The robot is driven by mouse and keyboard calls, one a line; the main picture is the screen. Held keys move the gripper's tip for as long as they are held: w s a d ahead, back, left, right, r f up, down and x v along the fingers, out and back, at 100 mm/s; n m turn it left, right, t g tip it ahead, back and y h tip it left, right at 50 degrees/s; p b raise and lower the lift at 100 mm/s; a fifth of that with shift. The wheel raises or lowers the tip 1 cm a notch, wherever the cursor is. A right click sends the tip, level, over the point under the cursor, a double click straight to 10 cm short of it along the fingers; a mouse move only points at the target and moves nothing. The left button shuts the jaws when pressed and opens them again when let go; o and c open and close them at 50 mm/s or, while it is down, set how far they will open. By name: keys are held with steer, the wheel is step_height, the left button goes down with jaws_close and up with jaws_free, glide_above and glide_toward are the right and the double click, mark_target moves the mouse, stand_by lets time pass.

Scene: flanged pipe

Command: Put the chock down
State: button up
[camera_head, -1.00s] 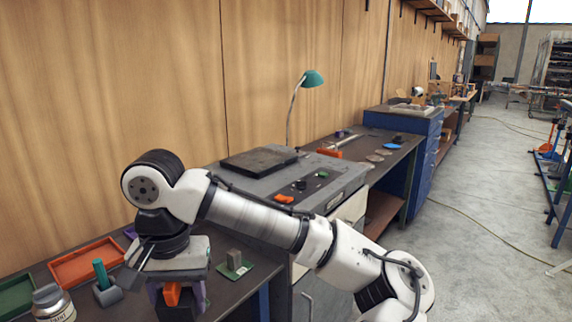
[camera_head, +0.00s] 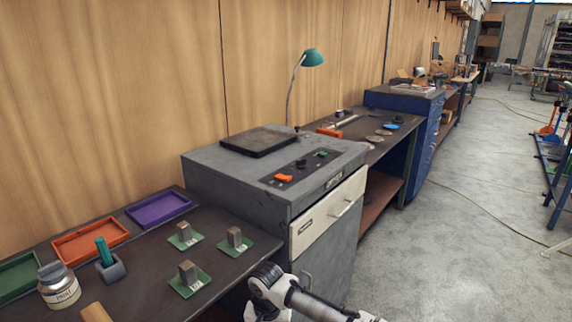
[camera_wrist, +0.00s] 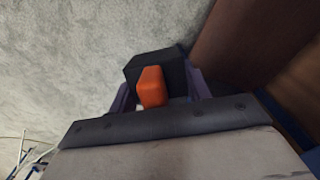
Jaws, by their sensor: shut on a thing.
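In the wrist view the chock, a black block with an orange part (camera_wrist: 152,86), sits between the two purple fingers of my gripper (camera_wrist: 160,80). My gripper is shut on it. Grey concrete floor shows behind it, with a brown surface to the right. The chock and my gripper do not show in the head view; only part of my arm appears at its bottom edge.
The dark workbench (camera_head: 150,262) holds several trays, a paint jar (camera_head: 58,284), a green-handled tool in a holder (camera_head: 106,258) and three grey blocks on green pads (camera_head: 188,275). A grey cabinet (camera_head: 225,170) stands to the right. Open floor (camera_head: 470,240) lies further right.

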steer(key=s+d+f, duration=0.2)
steer(key=f, duration=0.7)
steer(key=s+d+f+n, duration=0.1)
steer(key=s+d+f, duration=0.1)
steer(key=f, duration=0.6)
steer(key=shift+s+f, duration=0.4)
steer(key=shift+s, duration=0.2)
steer(key=shift+d, duration=0.1)
